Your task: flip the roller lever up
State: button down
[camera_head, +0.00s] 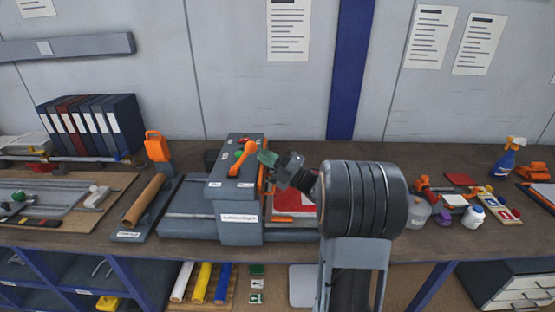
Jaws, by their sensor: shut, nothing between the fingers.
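A grey machine box (238,218) with a white label on its front stands on the workbench in the head view. An orange lever (243,157) with a rounded end lies slanted across its top. Another orange part (263,179) shows at the box's right side, partly hidden by my gripper; I cannot tell which of the two is the roller lever. My gripper (267,158) is shut and empty, with greenish tips at the box's upper right edge, just right of the orange lever. Whether it touches either orange part cannot be told.
A red sheet (295,202) lies right of the box, partly behind my arm. A brown roll (145,198) and an orange-handled tool (157,146) are to the left. Bottles (473,216) and small items stand at the right. The bench (440,165) is clear behind my arm.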

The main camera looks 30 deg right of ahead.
jog(key=shift+w+a+r, duration=0.2)
jog(key=shift+w+a, duration=0.05)
jog(key=shift+w, duration=0.05)
dwell(0.4)
